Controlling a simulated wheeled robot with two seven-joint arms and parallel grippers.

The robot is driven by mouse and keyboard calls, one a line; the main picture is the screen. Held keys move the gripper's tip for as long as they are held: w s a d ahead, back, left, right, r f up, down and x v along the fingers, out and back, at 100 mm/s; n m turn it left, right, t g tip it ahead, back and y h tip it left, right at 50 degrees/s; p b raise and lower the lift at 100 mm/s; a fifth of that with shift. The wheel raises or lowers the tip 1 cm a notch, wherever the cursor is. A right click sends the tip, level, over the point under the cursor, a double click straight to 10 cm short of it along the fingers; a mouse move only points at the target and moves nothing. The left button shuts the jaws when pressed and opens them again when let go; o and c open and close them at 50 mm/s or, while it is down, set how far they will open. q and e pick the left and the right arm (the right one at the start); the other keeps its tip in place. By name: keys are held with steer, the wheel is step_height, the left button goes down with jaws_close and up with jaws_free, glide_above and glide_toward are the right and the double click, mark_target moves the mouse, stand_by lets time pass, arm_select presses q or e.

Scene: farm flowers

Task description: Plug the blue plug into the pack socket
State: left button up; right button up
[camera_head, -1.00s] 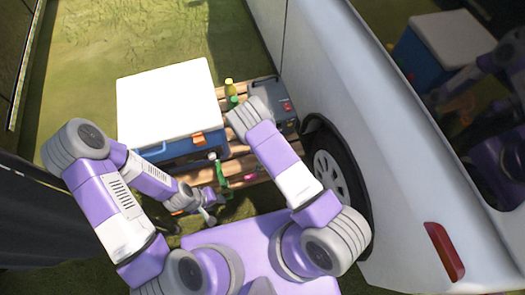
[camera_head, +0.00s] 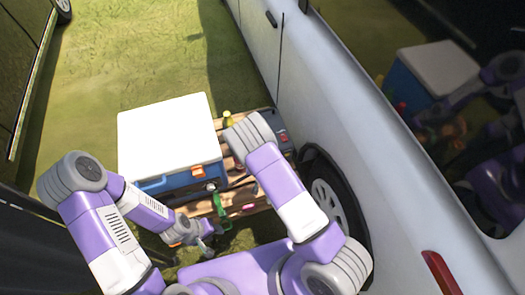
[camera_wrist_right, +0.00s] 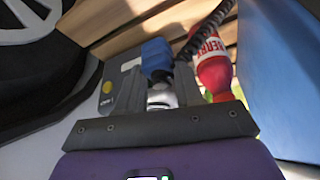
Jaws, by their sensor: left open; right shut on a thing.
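The blue plug (camera_wrist_right: 157,56) shows in the right wrist view between my right gripper's fingers (camera_wrist_right: 158,88), and the gripper is shut on it. A black coiled cable (camera_wrist_right: 205,28) runs beside it. The grey pack (camera_wrist_right: 110,92), with a yellow round mark, lies just left of the plug; I cannot make out its socket or whether the plug touches it. In the head view the pack (camera_head: 271,138) stands by the car, and my right arm hides the right gripper. My left gripper (camera_head: 209,237) is open and empty, low at the pallet's near side.
A blue cooler (camera_head: 152,184) with a white lid stands left of the pack on a wooden pallet (camera_head: 258,191). A red berry bottle (camera_wrist_right: 213,62) stands beside the cable. The white car (camera_head: 330,100) and its wheel (camera_head: 328,198) close off the right. Grass beyond the cooler is clear.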

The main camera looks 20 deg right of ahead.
steer(key=s+d+r+n, duration=0.1)
steer(key=s+d+r, duration=0.1)
steer(key=r, duration=1.1)
steer(key=s+d+r+n+y, duration=0.1)
steer(key=s+d+r+n, duration=0.1)
steer(key=r, duration=1.2)
steer(key=shift+s, duration=0.15)
